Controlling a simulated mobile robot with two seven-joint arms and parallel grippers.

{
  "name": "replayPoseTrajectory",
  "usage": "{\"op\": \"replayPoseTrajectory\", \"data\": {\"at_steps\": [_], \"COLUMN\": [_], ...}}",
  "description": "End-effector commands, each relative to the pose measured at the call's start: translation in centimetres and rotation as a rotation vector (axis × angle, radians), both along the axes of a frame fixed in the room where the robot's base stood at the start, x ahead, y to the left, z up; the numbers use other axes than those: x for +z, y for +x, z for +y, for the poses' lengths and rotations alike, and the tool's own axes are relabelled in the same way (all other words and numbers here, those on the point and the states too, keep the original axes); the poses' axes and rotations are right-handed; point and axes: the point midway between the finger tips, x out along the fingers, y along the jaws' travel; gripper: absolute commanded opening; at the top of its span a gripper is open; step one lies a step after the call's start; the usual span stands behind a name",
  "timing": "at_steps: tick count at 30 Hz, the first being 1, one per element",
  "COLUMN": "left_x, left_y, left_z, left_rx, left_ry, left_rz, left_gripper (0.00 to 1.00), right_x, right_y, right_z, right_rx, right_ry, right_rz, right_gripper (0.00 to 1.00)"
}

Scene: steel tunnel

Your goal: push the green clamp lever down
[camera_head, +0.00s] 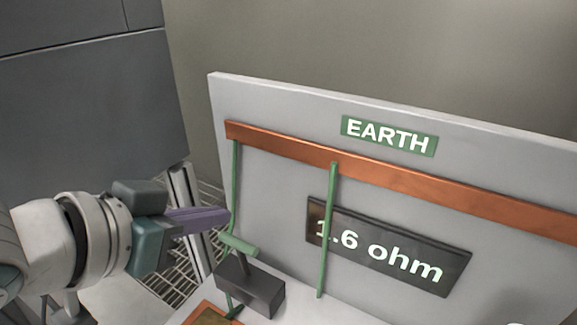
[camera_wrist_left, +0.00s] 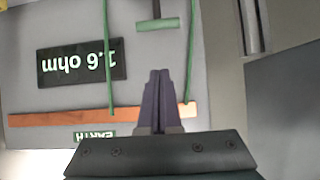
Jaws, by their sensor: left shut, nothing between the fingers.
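The green clamp lever (camera_head: 239,246) is a short green crossbar on a grey stem, standing up from a dark block (camera_head: 252,287) at the foot of the panel. In the left wrist view the lever (camera_wrist_left: 157,24) is at the top, beyond the fingertips and apart from them. My left gripper (camera_head: 226,215) comes in from the left with its purple fingers shut and empty, a little above the crossbar in the head view. The shut fingers also show in the left wrist view (camera_wrist_left: 159,73). My right gripper is not in view.
A grey panel (camera_head: 275,210) carries a copper bar (camera_head: 290,149), an EARTH label (camera_head: 389,136) and a dark 1.6 ohm display (camera_head: 398,250). Two green cables (camera_head: 328,230) hang from the bar, one close by the fingertips. A grey cabinet (camera_head: 85,110) stands behind left; metal grating (camera_head: 172,287) lies below.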

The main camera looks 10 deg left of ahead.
Motion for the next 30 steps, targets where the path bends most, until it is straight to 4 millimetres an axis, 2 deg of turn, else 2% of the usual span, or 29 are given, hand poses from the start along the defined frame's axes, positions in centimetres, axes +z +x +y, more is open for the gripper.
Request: {"op": "replayPoseTrajectory", "data": {"at_steps": [5, 15, 21, 24, 30], "left_x": [-1.2, -4.4, -6.0, -6.0, -6.7], "left_y": [0.9, 5.6, 7.8, 6.2, 4.4], "left_z": [-0.3, -2.0, -2.8, -2.3, -1.6], "left_rx": [0.0, -0.001, 0.0, -0.001, -0.001], "left_ry": [-0.001, -0.003, -0.004, -0.002, -0.002], "left_rz": [0.019, 0.015, 0.015, 0.02, 0.018], "left_gripper": [0.0, 0.0, 0.0, 0.0, 0.0], "right_x": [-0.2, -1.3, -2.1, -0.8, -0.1], "right_y": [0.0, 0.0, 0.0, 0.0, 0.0], "right_z": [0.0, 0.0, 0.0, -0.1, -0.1], "right_rx": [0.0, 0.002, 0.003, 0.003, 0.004], "right_ry": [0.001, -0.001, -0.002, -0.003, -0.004], "right_rz": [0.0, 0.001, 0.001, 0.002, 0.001], "right_gripper": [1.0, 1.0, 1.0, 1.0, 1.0]}}
